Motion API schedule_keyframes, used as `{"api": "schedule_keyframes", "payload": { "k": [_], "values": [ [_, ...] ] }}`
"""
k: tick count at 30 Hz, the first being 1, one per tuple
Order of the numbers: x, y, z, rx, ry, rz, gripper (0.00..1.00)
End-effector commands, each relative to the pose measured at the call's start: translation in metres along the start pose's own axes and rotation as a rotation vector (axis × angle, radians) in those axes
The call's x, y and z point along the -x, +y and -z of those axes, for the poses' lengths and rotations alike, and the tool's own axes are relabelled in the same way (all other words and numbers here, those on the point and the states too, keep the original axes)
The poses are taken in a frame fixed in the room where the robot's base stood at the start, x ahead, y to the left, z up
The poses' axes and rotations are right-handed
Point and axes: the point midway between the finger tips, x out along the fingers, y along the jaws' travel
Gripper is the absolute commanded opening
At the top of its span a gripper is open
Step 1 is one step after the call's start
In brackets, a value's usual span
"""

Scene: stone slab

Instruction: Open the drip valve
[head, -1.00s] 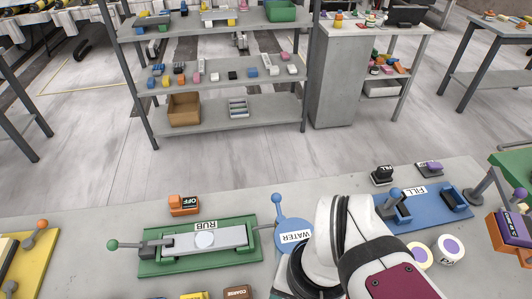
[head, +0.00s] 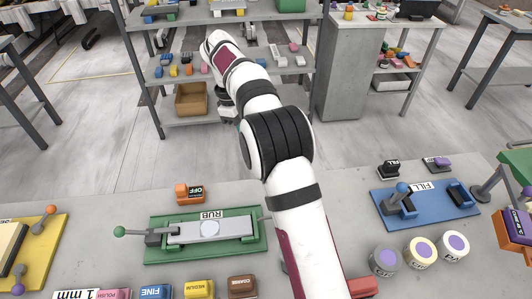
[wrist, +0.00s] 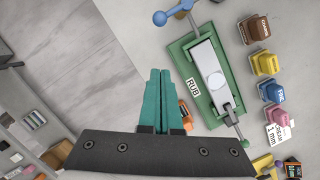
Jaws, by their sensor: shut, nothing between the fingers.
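A blue ball-ended handle (wrist: 160,18) shows at the top edge of the wrist view, beside the RUB fixture. It appears to be the lever of the WATER valve, and the rest of it is cut off there. In the head view my arm hides the WATER plate and this handle. My gripper (wrist: 160,73) has teal fingers, which are together and empty in the wrist view. It is above the slab's far edge, apart from the handle and touching nothing. In the head view the gripper is mostly hidden behind my arm.
The green RUB fixture (head: 160,248) with a grey bar lies on the slab. An orange OFF switch (head: 182,193) stands behind it. The blue FILL fixture (head: 455,210), several round jars and stamps lie right. Coloured blocks line the front. A shelf (head: 215,124) stands beyond the slab.

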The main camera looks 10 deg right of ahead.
Motion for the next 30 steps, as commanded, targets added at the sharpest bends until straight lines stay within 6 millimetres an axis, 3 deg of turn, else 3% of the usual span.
{"api": "schedule_keyframes", "payload": {
  "k": [14,27,30],
  "values": [
    [-0.012,0.003,0.005,0.028,-0.006,-0.004,0.00],
    [-0.104,0.003,0.004,0.026,-0.006,-0.002,0.00],
    [-0.111,0.004,-0.011,0.024,-0.003,-0.004,0.00]
  ]
}}
